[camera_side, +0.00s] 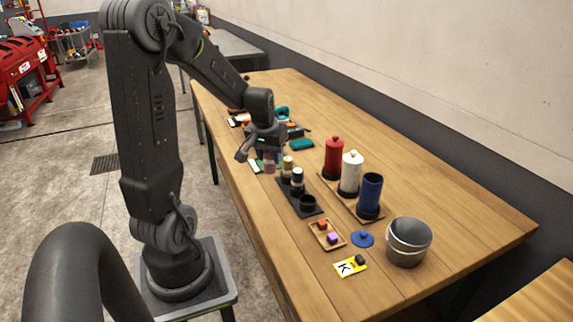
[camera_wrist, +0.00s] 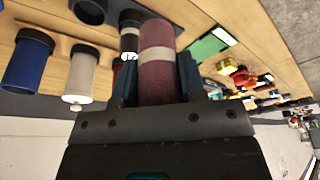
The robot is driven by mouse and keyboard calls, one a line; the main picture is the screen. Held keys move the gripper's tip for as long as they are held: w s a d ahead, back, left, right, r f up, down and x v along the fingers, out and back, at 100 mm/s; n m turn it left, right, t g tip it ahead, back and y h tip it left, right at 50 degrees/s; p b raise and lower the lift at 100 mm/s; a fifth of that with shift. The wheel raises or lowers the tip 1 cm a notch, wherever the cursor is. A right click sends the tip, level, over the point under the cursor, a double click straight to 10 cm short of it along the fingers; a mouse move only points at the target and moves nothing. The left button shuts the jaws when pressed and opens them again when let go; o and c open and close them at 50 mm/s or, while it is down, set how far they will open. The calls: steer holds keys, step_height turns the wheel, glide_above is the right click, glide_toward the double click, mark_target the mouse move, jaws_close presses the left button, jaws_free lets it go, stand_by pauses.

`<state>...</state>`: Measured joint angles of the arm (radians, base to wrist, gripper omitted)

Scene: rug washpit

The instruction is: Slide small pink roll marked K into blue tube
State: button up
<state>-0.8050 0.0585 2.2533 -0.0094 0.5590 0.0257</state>
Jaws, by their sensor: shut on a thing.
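My gripper (camera_side: 267,154) is shut on a dusky pink roll with a pale band (camera_wrist: 158,62). In the side view the pink roll (camera_side: 269,167) hangs below the jaws, near the far end of the dark rack; I cannot tell whether it clears everything below. No letter shows on the roll. The blue tube (camera_side: 371,194) stands upright with its top open, at the near end of a row of tubes. It also shows in the wrist view (camera_wrist: 26,64), apart from the roll. Its likely blue lid (camera_side: 362,240) lies on the table beside it.
A white tube (camera_side: 350,174) and a red tube (camera_side: 333,158), both capped, stand beside the blue one. The dark rack (camera_side: 286,191) holds rolls and an empty cup. A small wooden tray (camera_side: 316,238), a yellow K card (camera_side: 345,267) and a metal bucket (camera_side: 408,242) are nearer.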

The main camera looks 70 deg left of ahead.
steer(key=shift+a+r, duration=0.15)
steer(key=shift+r, duration=0.15)
steer(key=w+d+m, duration=0.3)
steer(key=w+d, duration=0.5)
steer(key=w, duration=0.3)
steer(key=w+d+r+m+h, duration=0.1)
steer(key=w+d+m, duration=0.2)
steer(key=w+d, duration=0.4)
steer(key=shift+w+d+r+t, duration=0.3)
steer(key=shift+w+d+t, duration=0.1)
steer(key=shift+w, duration=2.1)
steer(key=shift+f, duration=0.4)
steer(key=shift+f, duration=0.35)
steer(key=shift+f, duration=0.7)
